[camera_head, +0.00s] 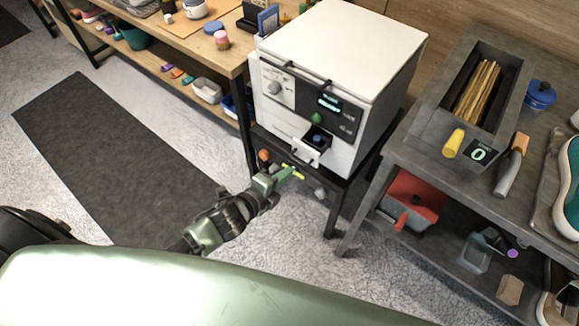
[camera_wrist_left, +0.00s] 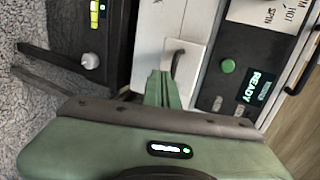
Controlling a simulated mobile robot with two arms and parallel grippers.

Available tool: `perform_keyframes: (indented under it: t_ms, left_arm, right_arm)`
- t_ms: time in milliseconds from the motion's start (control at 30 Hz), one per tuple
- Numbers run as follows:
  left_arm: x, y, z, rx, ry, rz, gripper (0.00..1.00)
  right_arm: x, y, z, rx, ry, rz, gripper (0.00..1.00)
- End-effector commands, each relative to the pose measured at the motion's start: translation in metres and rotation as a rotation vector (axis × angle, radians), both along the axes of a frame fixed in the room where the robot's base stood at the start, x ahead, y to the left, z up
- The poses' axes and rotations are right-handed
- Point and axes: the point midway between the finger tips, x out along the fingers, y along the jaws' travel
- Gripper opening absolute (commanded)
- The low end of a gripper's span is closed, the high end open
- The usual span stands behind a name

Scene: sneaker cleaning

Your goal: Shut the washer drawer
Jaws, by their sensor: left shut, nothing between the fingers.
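The white washer (camera_head: 340,50) stands on a dark stand. Its small drawer (camera_head: 311,152) sticks out of the lower front, with a dark inside and something blue in it. My left gripper (camera_head: 287,173) is shut and empty, just in front of and below the drawer. In the left wrist view, its closed green fingers (camera_wrist_left: 160,88) are close to the drawer's pale front (camera_wrist_left: 160,40) and its dark handle (camera_wrist_left: 177,60). I cannot tell whether they touch. The washer's panel (camera_wrist_left: 240,75) reads READY beside a green button. My right gripper is not in view.
A dark unit with an orange knob (camera_head: 264,155) sits under the washer. A grey workbench (camera_head: 420,150) stands to the right, with a red container (camera_head: 412,195) on its lower shelf. A wooden table (camera_head: 200,45) stands to the left. The floor with a dark mat (camera_head: 110,150) is clear.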

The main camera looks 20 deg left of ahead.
Motion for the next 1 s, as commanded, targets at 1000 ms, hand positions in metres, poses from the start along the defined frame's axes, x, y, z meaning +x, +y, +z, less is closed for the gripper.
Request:
perform_keyframes:
  t_ms: [1000]
  left_arm:
    - [0.089, -0.031, 0.004, -0.001, -0.001, 0.000, 0.00]
  right_arm:
    - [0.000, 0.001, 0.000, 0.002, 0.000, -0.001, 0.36]
